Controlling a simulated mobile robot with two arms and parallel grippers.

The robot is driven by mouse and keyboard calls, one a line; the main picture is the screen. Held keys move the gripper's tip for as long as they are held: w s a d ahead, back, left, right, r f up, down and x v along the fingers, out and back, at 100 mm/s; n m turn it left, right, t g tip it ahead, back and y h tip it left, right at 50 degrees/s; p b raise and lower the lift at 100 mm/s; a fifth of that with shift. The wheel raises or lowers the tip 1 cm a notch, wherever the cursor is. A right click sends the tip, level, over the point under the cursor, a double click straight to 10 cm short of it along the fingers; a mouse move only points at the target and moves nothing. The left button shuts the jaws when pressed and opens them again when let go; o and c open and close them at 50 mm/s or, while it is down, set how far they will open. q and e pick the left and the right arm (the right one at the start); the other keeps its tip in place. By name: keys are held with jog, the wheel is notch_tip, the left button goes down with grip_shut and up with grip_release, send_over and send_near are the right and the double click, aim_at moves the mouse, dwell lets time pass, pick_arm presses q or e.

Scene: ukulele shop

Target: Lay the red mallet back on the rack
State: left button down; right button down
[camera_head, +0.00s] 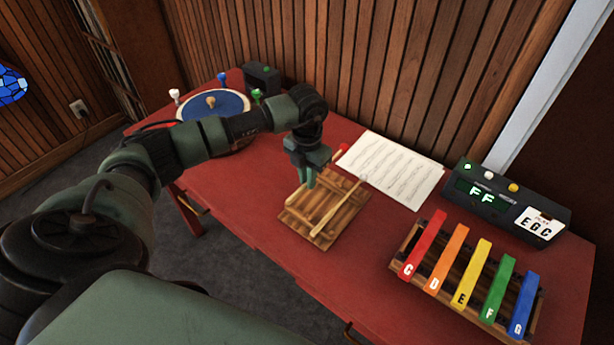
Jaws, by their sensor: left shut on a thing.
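The wooden rack (347,213) lies on the red table, left of the colored bars. My left gripper (309,181) points down over the rack's back left part and is shut on the red mallet (343,148). I cannot tell whether the mallet touches the rack. A pale-headed mallet (341,204) lies slanted across the rack, its head toward the back right. My right gripper is not in view.
A sheet of music (396,170) lies behind the rack. A dark box with a green display (490,196) and a xylophone with colored bars (464,270) stand at the right. A blue round board (225,104) with colored knobs is at the back left. A paneled wall closes the back.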

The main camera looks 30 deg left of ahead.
pick_arm(q)
jog(key=shift+f, duration=0.55)
notch_tip(320, 180, down, 5)
jog(key=b, duration=0.4)
jog(key=shift+a, duration=0.1)
jog(key=shift+f+b, duration=0.3)
jog(key=shift+f, duration=0.1)
jog(key=c, duration=1.4)
grip_release()
jog(key=shift+o, duration=0.2)
